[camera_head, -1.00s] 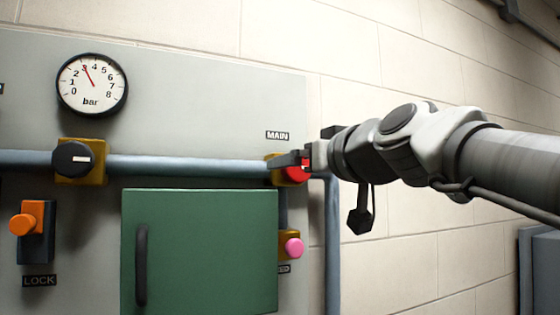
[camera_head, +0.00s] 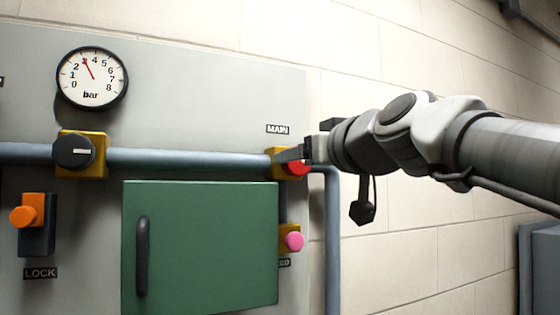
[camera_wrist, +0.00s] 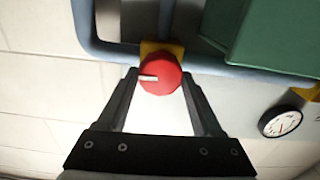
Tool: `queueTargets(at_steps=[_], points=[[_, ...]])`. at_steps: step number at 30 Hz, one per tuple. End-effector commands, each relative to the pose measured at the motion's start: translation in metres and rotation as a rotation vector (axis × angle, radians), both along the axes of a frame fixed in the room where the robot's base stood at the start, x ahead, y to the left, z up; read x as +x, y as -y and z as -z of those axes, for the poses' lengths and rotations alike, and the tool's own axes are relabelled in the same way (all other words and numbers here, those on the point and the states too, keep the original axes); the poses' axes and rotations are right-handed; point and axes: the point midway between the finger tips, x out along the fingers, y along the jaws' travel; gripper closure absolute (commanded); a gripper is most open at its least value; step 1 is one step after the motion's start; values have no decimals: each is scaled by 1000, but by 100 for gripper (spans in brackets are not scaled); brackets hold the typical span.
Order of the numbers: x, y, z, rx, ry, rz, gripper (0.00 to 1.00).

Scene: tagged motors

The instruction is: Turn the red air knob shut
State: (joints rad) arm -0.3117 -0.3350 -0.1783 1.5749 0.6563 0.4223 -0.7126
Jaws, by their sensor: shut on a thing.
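The red air knob (camera_head: 297,169) sits on a yellow valve body on the blue-grey pipe, under the MAIN label, partly hidden by my gripper in the head view. My gripper (camera_head: 288,155) reaches in from the right and is shut on the knob. In the wrist view the round red knob (camera_wrist: 164,70) lies between the two fingertips, one on each side. Its white mark points left in that view. The yellow body (camera_wrist: 149,46) shows behind it.
A gauge (camera_head: 92,79) reads about 3 bar. A black knob (camera_head: 73,152) is on the same pipe (camera_head: 190,158). Below are a green door (camera_head: 205,245), a pink button (camera_head: 294,241) and an orange LOCK switch (camera_head: 27,214).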

Motion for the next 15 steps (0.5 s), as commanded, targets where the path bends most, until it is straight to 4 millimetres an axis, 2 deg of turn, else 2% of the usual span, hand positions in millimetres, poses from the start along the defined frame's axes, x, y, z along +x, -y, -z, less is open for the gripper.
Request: queueTargets(at_steps=[8,15], points=[[0,-1,6,-157,70,0,88],[-1,-2,6,-362,155,-1,88]])
